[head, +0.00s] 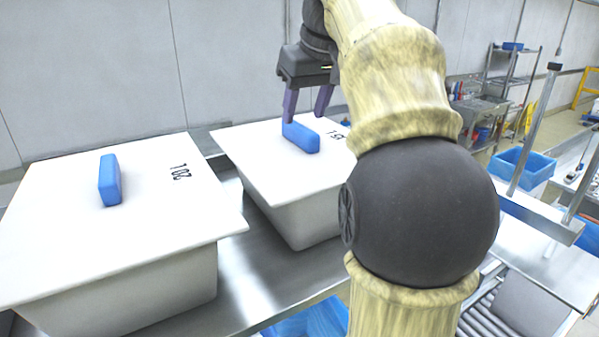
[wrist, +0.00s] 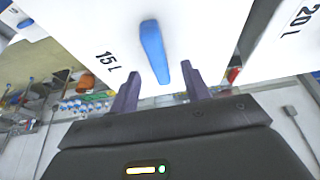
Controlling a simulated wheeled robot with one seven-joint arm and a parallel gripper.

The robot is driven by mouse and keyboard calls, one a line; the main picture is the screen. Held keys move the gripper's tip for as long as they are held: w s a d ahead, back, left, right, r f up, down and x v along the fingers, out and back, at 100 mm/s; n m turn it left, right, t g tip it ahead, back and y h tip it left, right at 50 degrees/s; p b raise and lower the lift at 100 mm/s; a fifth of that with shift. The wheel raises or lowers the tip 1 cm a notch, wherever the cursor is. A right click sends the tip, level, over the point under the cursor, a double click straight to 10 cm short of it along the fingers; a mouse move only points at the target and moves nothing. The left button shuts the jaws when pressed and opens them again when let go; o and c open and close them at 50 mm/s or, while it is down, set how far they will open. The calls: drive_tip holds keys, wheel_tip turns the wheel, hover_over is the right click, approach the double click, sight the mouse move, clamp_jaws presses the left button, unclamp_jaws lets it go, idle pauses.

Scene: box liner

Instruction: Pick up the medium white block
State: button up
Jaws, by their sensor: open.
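No plain white block shows. I see two white lidded boxes with blue bar handles. The smaller box, marked 15 L, has a white lid (head: 262,160) with a blue handle (head: 301,138). My gripper (head: 307,108) is open with purple fingers, at the far end of that handle. In the wrist view, the handle (wrist: 152,48) points between the two fingertips (wrist: 160,90), with nothing held. I cannot tell whether a finger touches it. The larger box, marked 20 L, has a white lid (head: 60,225) with its own blue handle (head: 110,180).
Both boxes stand on a shiny metal table (head: 250,275), with a narrow gap between them. A grey wall (head: 100,70) is close behind. A blue bin (head: 524,168) and metal shelves are at the right. My arm hides part of the 15 L box.

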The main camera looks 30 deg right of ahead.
sight(301, 127)
drive_tip(key=p+x, duration=0.1)
drive_tip(key=x, duration=0.3)
drive_tip(key=shift+w+d, duration=0.15)
drive_tip(key=shift+w, duration=0.1)
drive_tip(key=shift+w+f, duration=0.15)
drive_tip(key=shift+f, duration=0.2)
drive_tip(key=shift+f, duration=0.25)
idle(0.4)
clamp_jaws()
idle(1.5)
